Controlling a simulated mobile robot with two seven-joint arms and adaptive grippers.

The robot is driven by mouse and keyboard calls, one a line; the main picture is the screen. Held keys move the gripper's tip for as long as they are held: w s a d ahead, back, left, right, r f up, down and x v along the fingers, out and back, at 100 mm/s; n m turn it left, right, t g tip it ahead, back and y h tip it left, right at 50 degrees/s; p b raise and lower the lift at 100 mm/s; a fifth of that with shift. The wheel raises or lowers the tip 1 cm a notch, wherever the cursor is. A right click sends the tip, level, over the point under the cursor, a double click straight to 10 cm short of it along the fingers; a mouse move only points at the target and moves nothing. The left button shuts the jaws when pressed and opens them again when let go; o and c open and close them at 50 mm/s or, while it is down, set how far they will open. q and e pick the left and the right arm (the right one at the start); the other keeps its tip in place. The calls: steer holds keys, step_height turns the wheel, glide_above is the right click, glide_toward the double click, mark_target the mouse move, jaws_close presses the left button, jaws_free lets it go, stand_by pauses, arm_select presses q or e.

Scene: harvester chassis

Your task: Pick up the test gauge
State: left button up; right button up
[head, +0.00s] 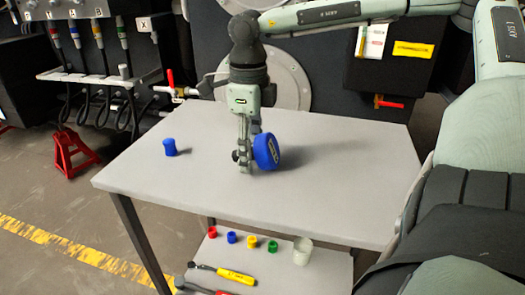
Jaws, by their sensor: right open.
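The test gauge (267,151) appears as a round blue-rimmed body at the middle of the grey table, its face turned to the right. My right gripper (244,164) reaches down from above at the gauge's left side, with its fingertips close to the table top. Its jaws are open. The fingers partly cover the gauge's left side and whatever fitting is there, so I cannot tell whether they touch it. My left gripper is not in view.
A small blue cap (170,147) stands on the table (330,185) at left. The lower shelf (280,272) holds several coloured caps, a white cup (302,251) and a yellow-handled tool (236,276). Behind are a red-handled valve (172,82) and dark machinery. The table's right side is clear.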

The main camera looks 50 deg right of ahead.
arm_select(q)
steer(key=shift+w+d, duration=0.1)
arm_select(e)
steer(key=shift+c, duration=0.6)
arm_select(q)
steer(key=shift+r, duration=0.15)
arm_select(e)
jaws_close()
steer(key=shift+r, duration=0.5)
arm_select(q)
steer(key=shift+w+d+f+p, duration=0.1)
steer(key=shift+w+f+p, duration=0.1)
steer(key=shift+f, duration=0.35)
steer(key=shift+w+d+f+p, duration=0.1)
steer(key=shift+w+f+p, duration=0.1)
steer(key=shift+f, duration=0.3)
arm_select(e)
step_height(320, 180, up, 17)
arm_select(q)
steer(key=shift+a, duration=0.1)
arm_select(e)
steer(key=shift+f, duration=0.1)
